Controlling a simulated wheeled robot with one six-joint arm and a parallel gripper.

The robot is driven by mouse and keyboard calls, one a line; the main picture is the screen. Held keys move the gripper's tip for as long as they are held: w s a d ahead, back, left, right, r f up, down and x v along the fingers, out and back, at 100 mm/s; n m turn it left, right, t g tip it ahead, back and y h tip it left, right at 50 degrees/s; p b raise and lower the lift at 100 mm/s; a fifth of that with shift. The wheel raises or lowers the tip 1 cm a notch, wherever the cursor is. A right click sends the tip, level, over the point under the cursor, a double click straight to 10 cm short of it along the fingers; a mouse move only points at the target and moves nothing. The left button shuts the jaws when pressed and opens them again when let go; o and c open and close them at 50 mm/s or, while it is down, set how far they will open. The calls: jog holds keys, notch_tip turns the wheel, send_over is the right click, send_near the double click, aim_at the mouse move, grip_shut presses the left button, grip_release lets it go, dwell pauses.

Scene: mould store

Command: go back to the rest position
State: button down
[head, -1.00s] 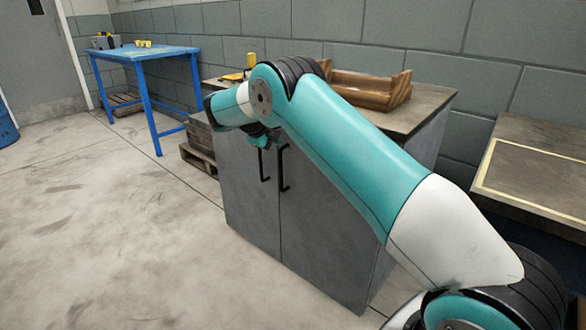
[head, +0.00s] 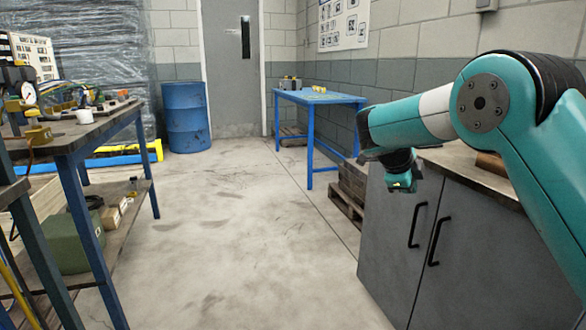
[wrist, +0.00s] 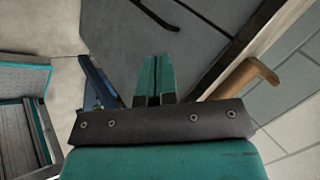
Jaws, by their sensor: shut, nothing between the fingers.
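My gripper (wrist: 157,60) shows in the wrist view with its two teal fingers together and nothing between them. In the head view the end of my arm (head: 401,180) hangs in front of the grey cabinet (head: 400,270), above the floor and apart from the cabinet as far as I can tell. The arm is bent, with its elbow at the upper right of the picture. The fingertips are too small to make out clearly in the head view.
A blue table (head: 318,97) stands at the back, with a wooden pallet (head: 347,208) beside the cabinet. A blue barrel (head: 186,117) stands near the door (head: 232,75). A cluttered workbench (head: 75,132) is at the left. The floor (head: 220,230) between is clear.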

jog(key=s+a+r+n+g+y, duration=0.1)
jog(key=s+a+n+y, duration=0.3)
jog(key=s+n, duration=0.85)
jog(key=s+a+r+n+g+y, duration=0.1)
jog(key=s+a+n+g+y, duration=0.15)
jog(key=s+a+n, duration=0.9)
jog(key=s+a+r+n+y, duration=0.1)
jog(key=s+n+y, duration=0.5)
jog(key=s, duration=1.1)
notch_tip(320, 180, up, 28)
jog(key=n+h+p, duration=0.2)
jog(key=p, duration=2.6)
jog(key=shift+s, duration=0.35)
jog(key=shift+d+g, duration=0.2)
jog(key=shift+g, duration=0.05)
